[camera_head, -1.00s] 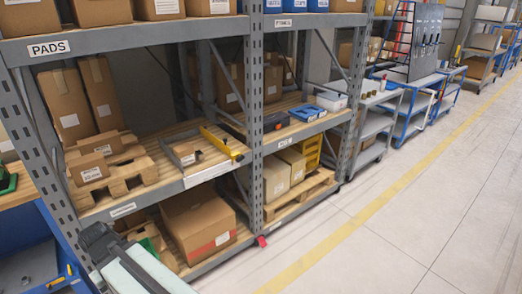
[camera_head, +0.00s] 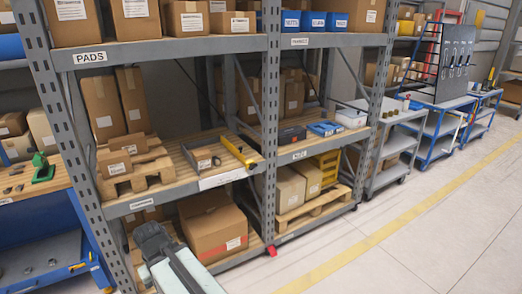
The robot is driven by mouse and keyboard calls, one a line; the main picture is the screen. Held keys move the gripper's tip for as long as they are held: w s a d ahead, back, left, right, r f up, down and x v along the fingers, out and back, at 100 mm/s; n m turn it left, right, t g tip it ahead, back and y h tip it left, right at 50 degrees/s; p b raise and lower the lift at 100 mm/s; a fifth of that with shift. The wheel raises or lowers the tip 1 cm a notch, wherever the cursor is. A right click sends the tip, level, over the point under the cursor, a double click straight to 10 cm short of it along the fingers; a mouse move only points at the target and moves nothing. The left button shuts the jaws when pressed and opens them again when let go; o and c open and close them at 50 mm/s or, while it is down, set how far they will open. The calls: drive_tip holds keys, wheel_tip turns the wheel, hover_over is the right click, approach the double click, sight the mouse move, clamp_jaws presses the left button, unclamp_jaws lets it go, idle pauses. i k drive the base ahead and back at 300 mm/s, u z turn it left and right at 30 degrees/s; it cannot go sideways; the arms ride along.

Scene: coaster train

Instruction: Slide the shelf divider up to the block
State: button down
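On the middle shelf board (camera_head: 172,185) of the left rack bay stands a grey angled metal piece (camera_head: 189,157), which looks like the shelf divider. A small grey-brown block (camera_head: 209,164) with a pale label sits to its right; whether they touch is too small to tell. A yellow bar (camera_head: 238,151) lies farther right, toward the shelf's front right corner. My arm, dark at its upper end and pale below, rises at the bottom, in front of the lower shelf. No gripper fingers show, and nothing of mine touches these things.
Grey rack uprights (camera_head: 270,130) flank the bay. A large carton (camera_head: 211,228) fills the shelf below. The floor (camera_head: 410,225) at the right is clear.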

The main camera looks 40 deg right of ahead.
sight(229, 146)
drive_tip(key=z, duration=0.3)
drive_tip(key=i, duration=1)
drive_tip(key=u, duration=0.05)
